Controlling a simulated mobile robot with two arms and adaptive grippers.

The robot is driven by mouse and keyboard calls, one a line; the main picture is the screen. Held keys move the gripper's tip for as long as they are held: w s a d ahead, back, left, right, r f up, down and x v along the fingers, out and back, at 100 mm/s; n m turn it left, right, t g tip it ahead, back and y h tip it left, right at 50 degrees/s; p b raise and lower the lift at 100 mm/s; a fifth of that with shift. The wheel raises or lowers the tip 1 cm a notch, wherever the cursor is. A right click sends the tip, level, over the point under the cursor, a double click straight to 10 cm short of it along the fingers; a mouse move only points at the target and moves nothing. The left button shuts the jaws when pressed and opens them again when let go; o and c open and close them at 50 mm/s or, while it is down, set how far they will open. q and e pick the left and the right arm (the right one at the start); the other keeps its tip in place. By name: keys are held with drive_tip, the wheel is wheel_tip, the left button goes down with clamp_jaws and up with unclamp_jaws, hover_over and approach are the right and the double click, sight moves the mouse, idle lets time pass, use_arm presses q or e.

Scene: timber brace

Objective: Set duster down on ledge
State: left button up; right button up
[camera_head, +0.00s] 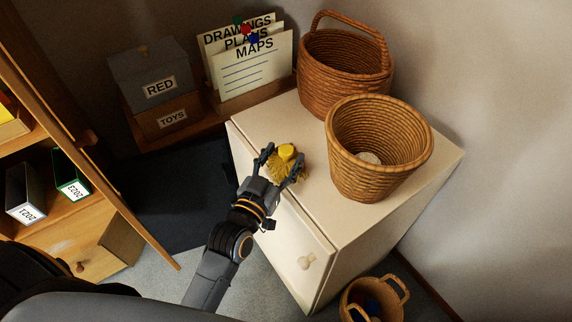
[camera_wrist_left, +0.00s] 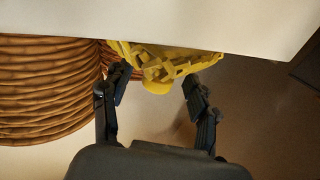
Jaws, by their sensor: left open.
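The yellow duster (camera_head: 286,160) rests on the pale top of the cabinet, the ledge (camera_head: 303,199), close to its left edge. My left gripper (camera_head: 280,167) is open, with one finger on each side of the duster. In the left wrist view, the duster (camera_wrist_left: 165,66) shows between and just beyond the spread fingers of my left gripper (camera_wrist_left: 155,98). A gap shows between the duster and the right-hand finger there; contact on the other side is hard to tell. My right gripper is not in view.
A round wicker basket (camera_head: 376,170) and a handled basket (camera_head: 346,75) stand on the cabinet right of the duster. Boxes (camera_head: 158,88) and paper folders (camera_head: 249,73) sit behind. A small basket (camera_head: 356,297) is on the floor. Wooden shelves (camera_head: 60,215) stand left.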

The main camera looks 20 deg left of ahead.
use_arm(q)
drive_tip(key=shift+w+d, duration=0.15)
drive_tip(key=shift+w, duration=0.75)
drive_tip(key=c, duration=1.2)
clamp_jaws()
drive_tip(key=shift+r, duration=0.1)
